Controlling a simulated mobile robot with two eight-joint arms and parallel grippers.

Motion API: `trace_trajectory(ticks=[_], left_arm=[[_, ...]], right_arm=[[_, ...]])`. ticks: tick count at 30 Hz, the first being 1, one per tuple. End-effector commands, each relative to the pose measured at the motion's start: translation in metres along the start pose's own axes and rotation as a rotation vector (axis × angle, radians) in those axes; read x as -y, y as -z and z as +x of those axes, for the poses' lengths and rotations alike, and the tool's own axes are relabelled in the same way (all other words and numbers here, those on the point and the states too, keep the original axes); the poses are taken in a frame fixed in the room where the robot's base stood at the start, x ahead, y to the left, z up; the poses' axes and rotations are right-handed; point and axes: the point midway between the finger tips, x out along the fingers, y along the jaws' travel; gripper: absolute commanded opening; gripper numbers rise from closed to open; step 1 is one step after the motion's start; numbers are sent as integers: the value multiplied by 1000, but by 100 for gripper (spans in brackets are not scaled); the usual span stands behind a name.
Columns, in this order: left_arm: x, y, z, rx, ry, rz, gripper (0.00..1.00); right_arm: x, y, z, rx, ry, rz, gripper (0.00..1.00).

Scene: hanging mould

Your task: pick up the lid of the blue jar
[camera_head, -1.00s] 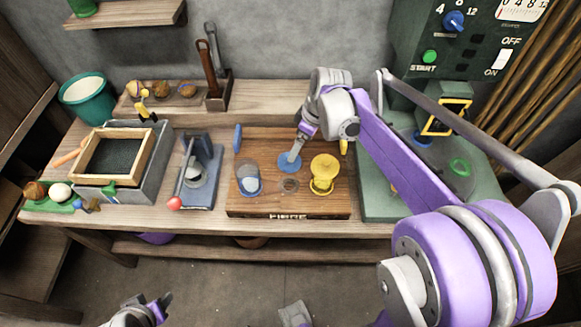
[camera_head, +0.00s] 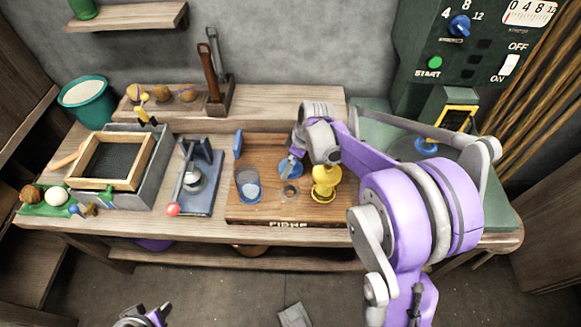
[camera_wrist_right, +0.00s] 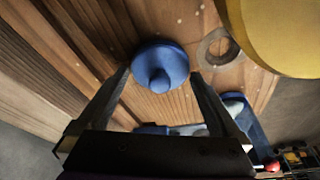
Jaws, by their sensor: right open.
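The blue lid (camera_head: 291,169), a round disc with a knob, lies on the wooden board (camera_head: 275,211). The blue jar (camera_head: 248,186), clear with a blue band, stands on the board left of the lid. My right gripper (camera_head: 289,158) is at the lid and hides part of it. In the right wrist view the lid (camera_wrist_right: 160,62) shows knob towards the camera between the open fingertips (camera_wrist_right: 160,76). I cannot tell whether they touch it. My left gripper (camera_head: 160,312) is low at the bottom edge, far from the board, its fingers unclear.
A yellow jar (camera_head: 325,182) stands right of the lid, close to my right gripper. A small ring (camera_head: 290,192) lies in front of the lid. A blue upright piece (camera_head: 238,144) is at the board's back left. A press with a red knob (camera_head: 172,210) stands further left.

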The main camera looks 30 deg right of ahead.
Motion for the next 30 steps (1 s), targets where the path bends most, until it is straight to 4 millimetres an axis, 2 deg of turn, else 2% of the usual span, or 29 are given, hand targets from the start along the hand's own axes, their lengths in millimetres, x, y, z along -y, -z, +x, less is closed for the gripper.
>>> trace_trajectory(ticks=[6, 8, 15, 17, 26, 30], left_arm=[[0, 0, 0, 0, 0, 0, 50], [0, 0, 0, 0, 0, 0, 50], [0, 0, 0, 0, 0, 0, 50], [0, 0, 0, 0, 0, 0, 50], [0, 0, 0, 0, 0, 0, 50], [0, 1, -2, -1, 0, 0, 50]], right_arm=[[0, 0, 1, 0, 0, 0, 100], [0, 0, 1, 0, 0, 0, 91], [0, 0, 1, 0, 0, 0, 48], [0, 0, 1, 0, 0, 0, 40], [0, 0, 1, 0, 0, 0, 40], [0, 3, -10, 0, 0, 0, 40]])
